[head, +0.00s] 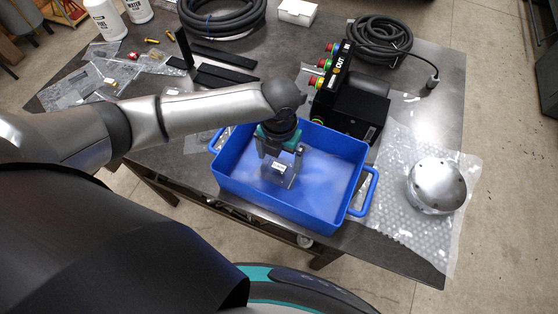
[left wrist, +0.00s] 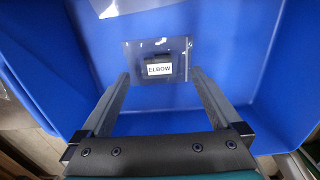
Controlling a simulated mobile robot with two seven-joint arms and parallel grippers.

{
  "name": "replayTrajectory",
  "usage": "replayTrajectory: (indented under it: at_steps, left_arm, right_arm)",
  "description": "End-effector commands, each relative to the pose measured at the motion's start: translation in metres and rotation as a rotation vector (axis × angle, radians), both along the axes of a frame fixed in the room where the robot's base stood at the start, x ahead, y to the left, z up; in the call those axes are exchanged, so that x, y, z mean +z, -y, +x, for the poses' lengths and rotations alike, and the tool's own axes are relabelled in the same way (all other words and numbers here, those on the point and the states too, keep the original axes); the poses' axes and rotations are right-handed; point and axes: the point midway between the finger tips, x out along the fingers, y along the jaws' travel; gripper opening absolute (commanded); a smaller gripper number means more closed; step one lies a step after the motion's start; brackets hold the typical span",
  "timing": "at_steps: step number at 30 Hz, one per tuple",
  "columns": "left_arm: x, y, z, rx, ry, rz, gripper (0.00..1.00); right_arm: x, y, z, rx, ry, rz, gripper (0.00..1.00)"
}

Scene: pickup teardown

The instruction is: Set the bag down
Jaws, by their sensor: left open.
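A small clear bag with a white label reading "ELBOW" (left wrist: 160,62) lies on the floor of the blue bin (left wrist: 270,85). In the head view the bag (head: 279,175) shows in the left part of the blue bin (head: 318,212), partly behind the fingers. My left gripper (head: 278,163) points down into the bin, over the bag. In the left wrist view its two fingers (left wrist: 160,76) are spread apart, with the bag just beyond and between their tips. Whether a finger touches the bag I cannot tell. My right gripper does not show.
Behind the bin stands a black box with coloured buttons (head: 345,95). Bubble wrap (head: 405,150) with a round metal part (head: 436,185) lies to the right. Coiled black hose (head: 222,15), a cable (head: 378,40) and other clear bags (head: 85,80) lie on the table.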

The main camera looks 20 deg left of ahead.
Motion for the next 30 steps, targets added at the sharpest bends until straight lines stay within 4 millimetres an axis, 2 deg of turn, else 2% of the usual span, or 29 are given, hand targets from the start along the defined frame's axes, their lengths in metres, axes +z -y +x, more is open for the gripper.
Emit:
replayTrajectory:
  at_steps: [1, 6, 12, 18, 30]
  left_arm:
    - [0.014, 0.000, 0.002, 0.000, 0.005, 0.000, 0.99]
    - [0.051, 0.000, 0.001, -0.001, 0.004, -0.001, 0.99]
    - [0.080, 0.000, 0.001, 0.001, 0.001, 0.000, 0.99]
    - [0.089, 0.000, 0.000, 0.002, 0.000, 0.001, 0.99]
    - [0.088, 0.000, 0.000, 0.001, -0.001, 0.000, 0.99]
  right_arm:
    - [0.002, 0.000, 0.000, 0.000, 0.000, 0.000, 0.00]
    - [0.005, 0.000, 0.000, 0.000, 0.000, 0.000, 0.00]
    - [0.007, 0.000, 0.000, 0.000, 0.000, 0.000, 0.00]
    - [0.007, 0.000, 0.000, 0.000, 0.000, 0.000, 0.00]
    - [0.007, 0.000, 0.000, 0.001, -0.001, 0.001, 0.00]
